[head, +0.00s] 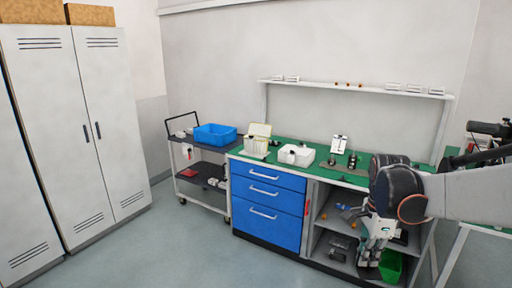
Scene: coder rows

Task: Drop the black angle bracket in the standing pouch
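My gripper (369,264) hangs low at the right, pointing down in front of the open shelves under the green bench. Its fingers are small and dark against the shelf, so I cannot tell whether they are open or shut, or whether they hold anything. I cannot surely pick out the black angle bracket; a small dark item (352,161) stands on the bench top near my arm, too small to identify. A cream upright container (257,142) stands at the bench's left end; I cannot tell whether it is the standing pouch.
The green bench (287,146) has blue drawers (268,207) and carries a white bin (297,155). Its shelves hold small parts and a green bin (391,266). A cart with a blue crate (215,135) stands left, beyond it grey lockers (75,125). The front floor is clear.

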